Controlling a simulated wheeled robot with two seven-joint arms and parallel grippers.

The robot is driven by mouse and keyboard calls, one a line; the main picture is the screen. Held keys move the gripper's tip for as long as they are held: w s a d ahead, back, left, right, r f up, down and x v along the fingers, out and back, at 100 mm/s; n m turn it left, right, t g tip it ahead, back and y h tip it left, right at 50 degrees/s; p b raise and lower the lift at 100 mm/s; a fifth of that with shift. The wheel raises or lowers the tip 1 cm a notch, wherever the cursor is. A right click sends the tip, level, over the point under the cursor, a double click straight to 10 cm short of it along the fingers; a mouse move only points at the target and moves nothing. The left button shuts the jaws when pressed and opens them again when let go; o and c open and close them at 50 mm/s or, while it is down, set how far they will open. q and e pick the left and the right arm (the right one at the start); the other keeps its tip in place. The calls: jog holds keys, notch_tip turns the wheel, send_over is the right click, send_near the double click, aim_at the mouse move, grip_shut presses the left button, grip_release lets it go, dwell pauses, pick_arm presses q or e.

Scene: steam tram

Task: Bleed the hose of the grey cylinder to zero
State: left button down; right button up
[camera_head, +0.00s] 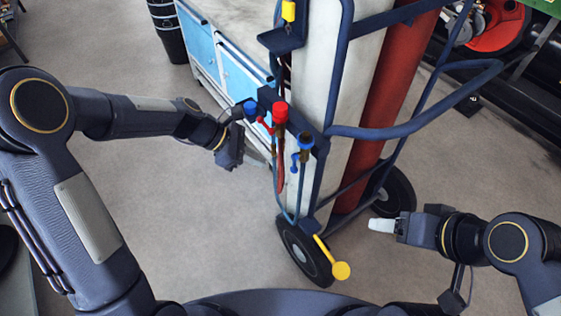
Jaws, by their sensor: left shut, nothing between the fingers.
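The pale grey cylinder (312,70) stands upright in a blue-framed trolley, beside a red cylinder (398,85). On the trolley's near side are a blue-capped fitting (250,107), a red-capped fitting (281,112) and another blue-capped fitting (306,141). A red hose (281,175) and a thin blue hose (275,185) hang below them. I cannot tell which hose belongs to the grey cylinder, and I see no readable gauge. My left gripper (230,153) is shut and empty, just left of the fittings. My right gripper (383,225) is right of the trolley, away from the fittings; its jaw opening is unclear.
The trolley has black wheels (303,252) and a yellow lever with a round end (341,270) low in front. A blue handle bar (420,118) juts right. A blue-and-white cabinet (240,75) stands behind. Grey floor (150,220) is clear at left.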

aim_at(294, 164)
pick_arm(q)
jog(key=d+f+p, duration=0.1)
jog(key=d+f, duration=0.1)
jog(key=d, duration=0.4)
jog(key=shift+w, duration=0.15)
